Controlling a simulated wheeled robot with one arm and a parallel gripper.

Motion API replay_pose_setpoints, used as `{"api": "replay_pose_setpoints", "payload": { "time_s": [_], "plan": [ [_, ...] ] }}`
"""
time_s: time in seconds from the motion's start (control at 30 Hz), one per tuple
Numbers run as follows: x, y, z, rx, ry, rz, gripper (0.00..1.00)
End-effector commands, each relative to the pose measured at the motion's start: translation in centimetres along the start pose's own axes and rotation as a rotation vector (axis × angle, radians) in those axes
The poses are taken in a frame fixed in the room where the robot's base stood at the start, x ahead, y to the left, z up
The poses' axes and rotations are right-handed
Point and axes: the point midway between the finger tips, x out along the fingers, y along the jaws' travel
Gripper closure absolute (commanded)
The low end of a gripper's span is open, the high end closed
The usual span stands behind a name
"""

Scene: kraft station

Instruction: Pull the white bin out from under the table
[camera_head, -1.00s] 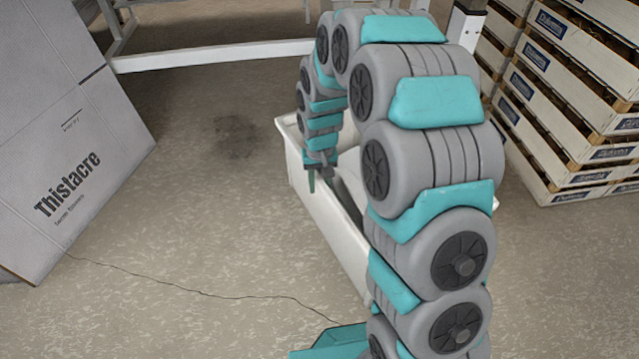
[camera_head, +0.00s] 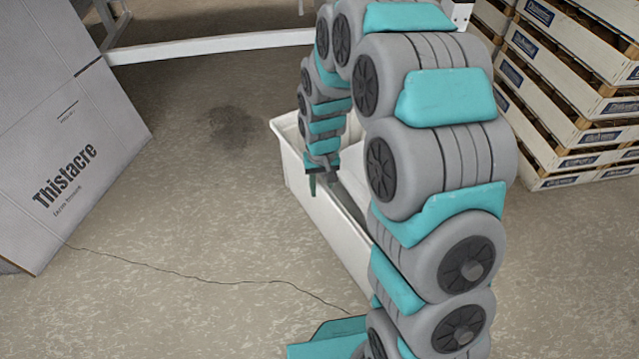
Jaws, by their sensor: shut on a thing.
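The white bin (camera_head: 325,220) stands on the floor in front of the table frame, with its left wall and far-left corner in view. My arm hides much of its right side. My gripper (camera_head: 318,180) points down at the bin's left wall and is shut on the rim, with one finger showing outside the wall. Part of the bin's pale inside shows to the right of the gripper. The table (camera_head: 215,44) shows only as a white lower bar and legs at the top, behind the bin.
A large grey carton marked "Thistacre" (camera_head: 70,165) leans at the left. Stacked wooden crates (camera_head: 570,100) stand at the right. The floor between the carton and the bin is clear, with a dark stain and a thin crack.

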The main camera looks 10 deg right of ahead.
Motion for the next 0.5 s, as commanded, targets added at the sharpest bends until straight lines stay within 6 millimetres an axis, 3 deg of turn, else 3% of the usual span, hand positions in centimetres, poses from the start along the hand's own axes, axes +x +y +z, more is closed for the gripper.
{"api": "replay_pose_setpoints", "payload": {
  "time_s": [0.27,0.3,0.5],
  "plan": [
    [0.08,0.03,0.21,0.004,-0.004,-0.001,1.00],
    [0.08,0.03,0.20,0.004,-0.004,-0.001,0.61],
    [0.05,0.03,0.14,0.002,-0.003,-0.001,0.38]
  ]
}}
